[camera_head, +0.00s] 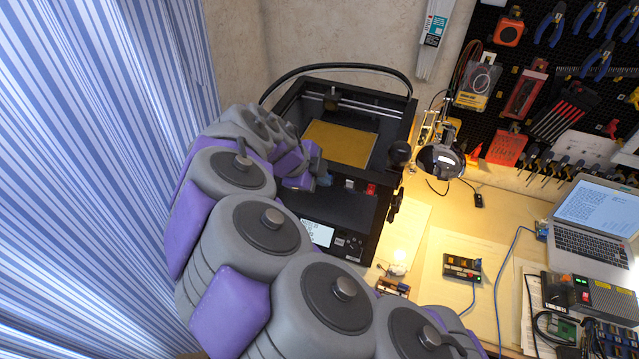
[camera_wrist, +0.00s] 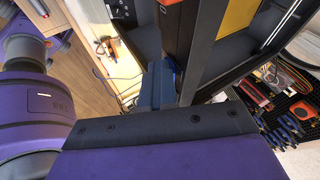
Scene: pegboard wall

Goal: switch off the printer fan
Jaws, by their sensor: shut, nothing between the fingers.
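The black 3D printer (camera_head: 290,100) with a yellow bed (camera_head: 342,143) stands at the back of the bench, left of the lamp. A small red switch (camera_head: 371,188) sits on its front upper edge, near the right corner. My gripper (camera_head: 327,180) is at the printer's front, left of the red switch and apart from it. In the wrist view my gripper (camera_wrist: 158,85) is shut and empty, close to the printer's dark frame (camera_wrist: 205,75). A small orange-red part (camera_wrist: 168,2) shows at the top edge there. Whether the switch is on or off is too small to tell.
A desk lamp (camera_head: 440,160) stands right of the printer. A small control box (camera_head: 462,268), a laptop (camera_head: 590,222) and electronics lie on the bench to the right. Tools hang on the black pegboard (camera_head: 530,60). A striped curtain (camera_head: 90,150) is on the left.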

